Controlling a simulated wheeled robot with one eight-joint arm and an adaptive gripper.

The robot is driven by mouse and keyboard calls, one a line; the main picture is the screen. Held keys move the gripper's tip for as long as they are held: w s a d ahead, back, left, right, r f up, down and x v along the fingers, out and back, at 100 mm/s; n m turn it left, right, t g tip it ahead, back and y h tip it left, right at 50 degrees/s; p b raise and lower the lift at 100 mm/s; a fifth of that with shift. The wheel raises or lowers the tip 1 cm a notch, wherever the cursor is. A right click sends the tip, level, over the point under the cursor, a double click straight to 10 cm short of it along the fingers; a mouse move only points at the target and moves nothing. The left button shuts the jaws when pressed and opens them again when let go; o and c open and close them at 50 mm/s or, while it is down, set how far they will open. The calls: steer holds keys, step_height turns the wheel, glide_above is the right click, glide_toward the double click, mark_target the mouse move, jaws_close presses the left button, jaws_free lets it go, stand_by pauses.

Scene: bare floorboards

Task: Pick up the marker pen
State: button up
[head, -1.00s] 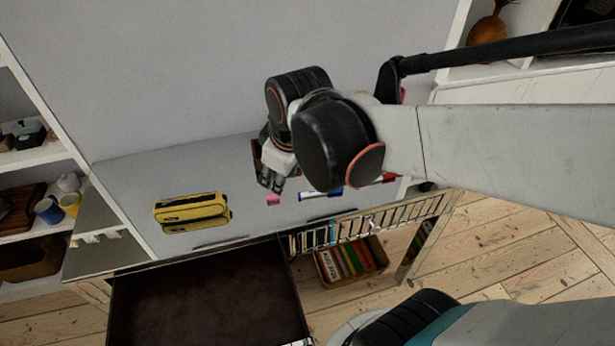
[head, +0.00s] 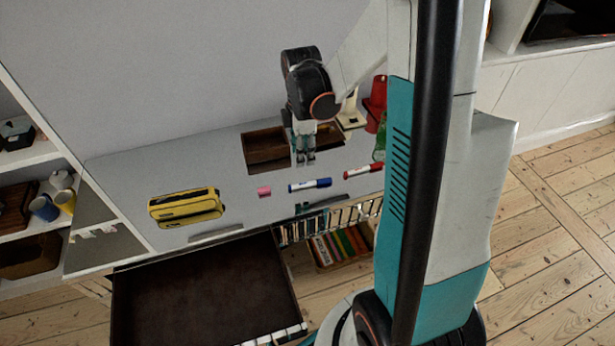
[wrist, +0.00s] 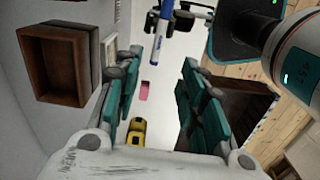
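Two marker pens lie on the grey desk (head: 235,170) in the head view: a blue one (head: 310,184) and a red one (head: 363,170) to its right. My gripper (head: 304,158) is above the desk, behind the blue marker in the picture and beside the wooden tray. In the wrist view, my gripper (wrist: 161,65) has its teal fingers spread apart with nothing between them. The blue marker also shows in the wrist view (wrist: 161,38), ahead of the fingers and seen through the gap, apart from both. The red marker is not clearly visible there.
A wooden tray (head: 258,160) sits beside my gripper. A pink eraser (head: 264,191) and yellow case (head: 185,207) lie left of the markers. A red object (head: 376,98) and green bottle (head: 380,148) stand at the right. An open drawer (head: 205,290) juts out in front.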

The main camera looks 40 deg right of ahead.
steer(key=b, duration=0.3)
glide_above(302, 183)
steer(key=f, duration=0.7)
steer(key=shift+s+f, duration=0.2)
steer(key=shift+f, duration=0.2)
step_height(302, 183, down, 5)
steer(key=shift+w+b, duration=0.15)
steer(key=shift+b, duration=0.95)
steer(key=shift+r, duration=0.1)
steer(key=shift+c, duration=0.4)
steer(key=c, duration=0.8)
